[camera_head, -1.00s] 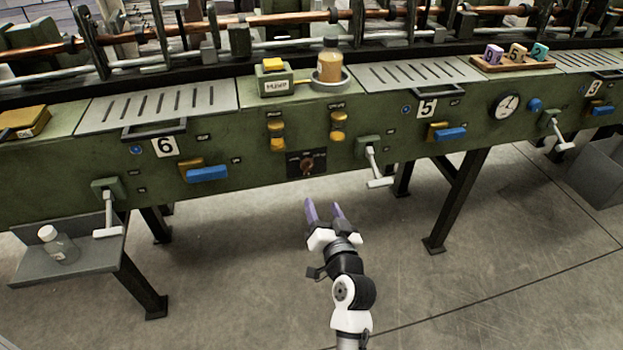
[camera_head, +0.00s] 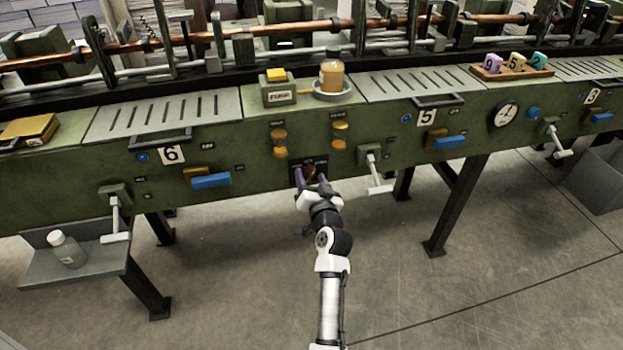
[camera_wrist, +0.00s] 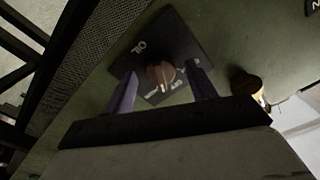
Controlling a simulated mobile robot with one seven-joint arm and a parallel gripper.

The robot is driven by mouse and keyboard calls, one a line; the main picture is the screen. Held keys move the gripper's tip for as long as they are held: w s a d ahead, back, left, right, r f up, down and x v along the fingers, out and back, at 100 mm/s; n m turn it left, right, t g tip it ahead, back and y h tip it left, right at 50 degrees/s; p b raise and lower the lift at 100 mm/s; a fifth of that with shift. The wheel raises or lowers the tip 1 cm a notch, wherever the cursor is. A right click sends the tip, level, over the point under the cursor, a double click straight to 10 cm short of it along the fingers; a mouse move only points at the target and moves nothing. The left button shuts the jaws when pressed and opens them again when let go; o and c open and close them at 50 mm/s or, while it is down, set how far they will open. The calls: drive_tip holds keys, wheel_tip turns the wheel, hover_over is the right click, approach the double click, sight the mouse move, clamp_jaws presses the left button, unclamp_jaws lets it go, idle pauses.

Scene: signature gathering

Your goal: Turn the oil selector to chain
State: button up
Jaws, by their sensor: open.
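The oil selector is a small brown knob (camera_wrist: 163,75) on a dark square plate (camera_wrist: 150,47) marked "OIL" in the wrist view. Smaller lettering lies around the knob, too blurred to read surely. In the head view the plate sits low on the green machine front, mostly behind my gripper. My gripper (camera_head: 310,176) is open, with its purple fingers pointing at the plate. In the wrist view one finger is on each side of the knob (camera_wrist: 163,88), with gaps between them and it.
A grey crank handle (camera_head: 376,172) sticks out just right of the selector. Yellow knobs (camera_head: 279,143) are above it. A blue lever (camera_head: 210,181) is to the left, and a bottle (camera_head: 332,70) stands on the ledge above. The floor in front is clear.

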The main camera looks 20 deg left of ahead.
drive_tip(key=shift+c, duration=0.4)
drive_tip(key=c, duration=0.9)
drive_tip(key=shift+r+m+p, duration=0.15)
drive_tip(key=shift+m+p, duration=0.3)
drive_tip(key=shift+m, duration=0.45)
drive_tip(key=shift+m+p, duration=0.4)
drive_tip(key=shift+m, duration=1)
drive_tip(key=o, duration=1)
drive_tip(key=shift+s+d, duration=0.1)
drive_tip(key=shift+s, duration=0.05)
drive_tip(key=shift+b+v, duration=1.45)
drive_tip(key=shift+v, duration=5.35)
